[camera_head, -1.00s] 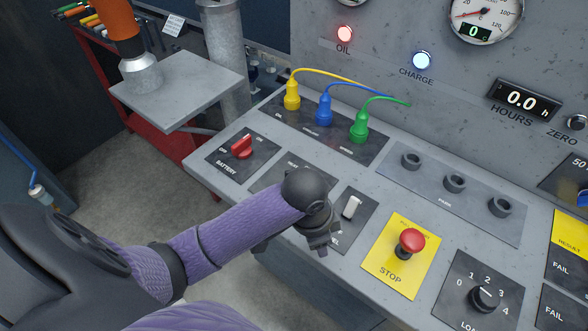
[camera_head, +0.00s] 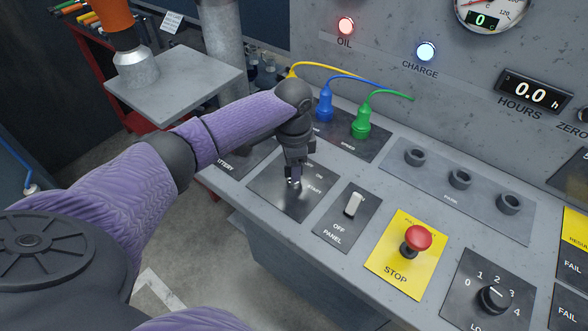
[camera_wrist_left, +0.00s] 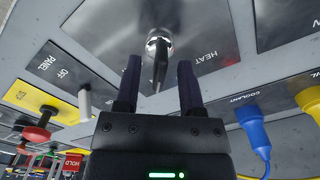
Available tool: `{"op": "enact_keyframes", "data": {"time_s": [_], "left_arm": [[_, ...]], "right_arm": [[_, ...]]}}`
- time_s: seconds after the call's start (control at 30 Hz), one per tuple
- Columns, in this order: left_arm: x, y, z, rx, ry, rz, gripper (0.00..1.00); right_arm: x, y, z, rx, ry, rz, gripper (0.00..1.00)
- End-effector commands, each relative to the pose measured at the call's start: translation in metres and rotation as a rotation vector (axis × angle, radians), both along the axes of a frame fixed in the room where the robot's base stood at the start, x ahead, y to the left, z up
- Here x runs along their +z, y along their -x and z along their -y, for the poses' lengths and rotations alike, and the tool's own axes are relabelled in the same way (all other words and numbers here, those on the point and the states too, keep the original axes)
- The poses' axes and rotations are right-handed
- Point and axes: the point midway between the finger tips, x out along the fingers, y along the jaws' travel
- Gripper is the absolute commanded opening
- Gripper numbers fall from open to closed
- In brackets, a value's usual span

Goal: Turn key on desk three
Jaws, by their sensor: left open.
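The key (camera_wrist_left: 159,60) stands in its round metal switch in the left wrist view, on a dark plate marked HEAT. In the head view this dark key plate (camera_head: 268,203), with START lettering, is partly covered by my gripper. My left gripper (camera_head: 293,180) points down over the switch. In the left wrist view its two fingers (camera_wrist_left: 157,88) are open, one on each side of the key, with gaps between. I cannot tell whether the fingertips reach around the key in depth. My right gripper is not in view.
The white panel switch (camera_head: 354,204) and the red stop button (camera_head: 417,238) are to the right on the desk. Blue (camera_head: 325,106) and green (camera_head: 362,122) plugs with cables stand behind. A grey pedestal plate (camera_head: 180,85) is at the left.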

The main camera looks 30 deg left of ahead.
Motion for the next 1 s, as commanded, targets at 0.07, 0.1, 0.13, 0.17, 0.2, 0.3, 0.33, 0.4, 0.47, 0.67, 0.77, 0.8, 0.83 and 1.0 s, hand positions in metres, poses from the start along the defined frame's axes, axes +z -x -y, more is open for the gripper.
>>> {"op": "enact_keyframes", "data": {"time_s": [0.07, 0.1, 0.13, 0.17, 0.2, 0.3, 0.33, 0.4, 0.47, 0.67, 0.77, 0.8, 0.83, 1.0], "left_arm": [[-0.0060, 0.0001, 0.0000, 0.000, 0.000, 0.000, 0.50], [-0.0067, 0.0001, -0.0001, 0.000, 0.000, 0.000, 0.50], [-0.0067, 0.0001, -0.0001, 0.000, 0.000, 0.000, 0.50], [-0.0066, 0.0001, -0.0001, 0.000, 0.000, 0.000, 0.50], [-0.0063, 0.0000, 0.0000, 0.000, -0.001, 0.001, 0.50], [-0.0059, 0.0000, 0.0001, 0.000, 0.000, 0.001, 0.50], [-0.0059, 0.0000, 0.0001, 0.000, 0.000, 0.001, 0.44], [-0.0058, 0.0000, 0.0001, 0.000, 0.000, 0.001, 0.29], [-0.0058, 0.0000, 0.0003, 0.000, 0.000, 0.001, 0.16], [-0.0057, -0.0001, 0.0003, 0.000, 0.000, 0.001, 0.00], [-0.0057, -0.0001, 0.0003, 0.000, 0.000, 0.001, 0.00], [-0.0056, -0.0001, 0.0003, 0.000, 0.000, 0.001, 0.00], [-0.0054, -0.0001, 0.0003, 0.001, 0.000, 0.001, 0.00], [-0.0035, 0.0001, 0.0008, 0.031, 0.001, 0.000, 0.00]], "right_arm": [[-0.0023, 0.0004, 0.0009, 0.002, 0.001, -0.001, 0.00], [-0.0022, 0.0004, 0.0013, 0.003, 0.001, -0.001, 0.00], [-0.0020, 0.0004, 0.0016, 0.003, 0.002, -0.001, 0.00], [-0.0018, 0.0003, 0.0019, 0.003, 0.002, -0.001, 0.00], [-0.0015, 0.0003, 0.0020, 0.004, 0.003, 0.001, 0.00], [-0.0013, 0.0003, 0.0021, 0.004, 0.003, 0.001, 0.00], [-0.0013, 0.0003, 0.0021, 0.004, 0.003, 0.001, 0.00], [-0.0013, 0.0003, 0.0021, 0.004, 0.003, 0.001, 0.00], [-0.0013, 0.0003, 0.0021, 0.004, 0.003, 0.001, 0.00], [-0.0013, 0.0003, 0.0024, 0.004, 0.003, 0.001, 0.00], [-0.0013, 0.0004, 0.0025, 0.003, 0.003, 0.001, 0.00], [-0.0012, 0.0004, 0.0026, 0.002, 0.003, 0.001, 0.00], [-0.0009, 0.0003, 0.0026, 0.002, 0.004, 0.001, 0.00], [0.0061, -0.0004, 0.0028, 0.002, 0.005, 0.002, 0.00]]}}
